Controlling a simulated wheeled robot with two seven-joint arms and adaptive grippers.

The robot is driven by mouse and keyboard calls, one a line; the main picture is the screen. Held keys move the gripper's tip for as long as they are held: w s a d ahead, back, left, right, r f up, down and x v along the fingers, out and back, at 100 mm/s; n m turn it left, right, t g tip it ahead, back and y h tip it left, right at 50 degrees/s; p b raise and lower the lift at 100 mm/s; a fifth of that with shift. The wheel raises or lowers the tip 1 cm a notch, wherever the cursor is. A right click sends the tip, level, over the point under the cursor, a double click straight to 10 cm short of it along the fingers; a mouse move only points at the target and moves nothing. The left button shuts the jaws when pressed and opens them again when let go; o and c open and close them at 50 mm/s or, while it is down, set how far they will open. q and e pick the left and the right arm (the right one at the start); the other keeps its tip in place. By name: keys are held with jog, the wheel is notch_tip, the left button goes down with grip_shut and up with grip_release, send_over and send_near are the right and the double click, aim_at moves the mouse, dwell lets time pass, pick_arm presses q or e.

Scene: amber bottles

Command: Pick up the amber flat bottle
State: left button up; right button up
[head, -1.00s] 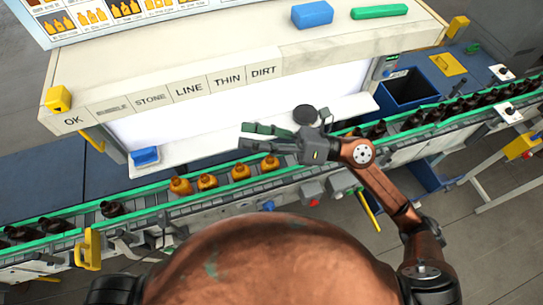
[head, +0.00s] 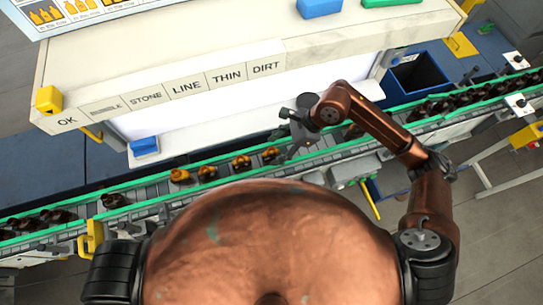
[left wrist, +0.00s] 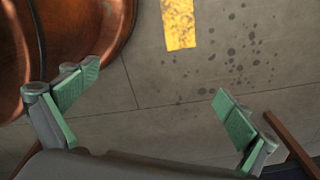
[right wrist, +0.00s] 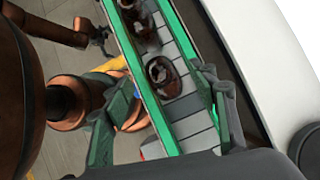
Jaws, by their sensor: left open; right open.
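Several amber bottles stand in a row on the conveyor in the head view, among them one nearest my right gripper (head: 271,154) and one farther left (head: 179,175). I cannot tell which is the flat one. My right gripper (head: 286,145) is low over the conveyor, just right of this row, and its fingers are partly hidden by its wrist. In the right wrist view its green-padded fingers are apart, with a glossy dark amber bottle (right wrist: 162,76) on the belt in the gap beyond them. My left gripper (left wrist: 158,95) is open and empty above the floor.
The conveyor has green side rails (head: 140,188). Dark bottles (head: 440,105) fill its right part, and others stand at the left end. Behind it is a white cabinet with a labelled shelf edge (head: 187,88). A blue bin (head: 418,80) stands at the back right.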

aim_at(271, 158)
jog(key=shift+x, duration=1.4)
jog(key=shift+c, duration=0.3)
grip_shut()
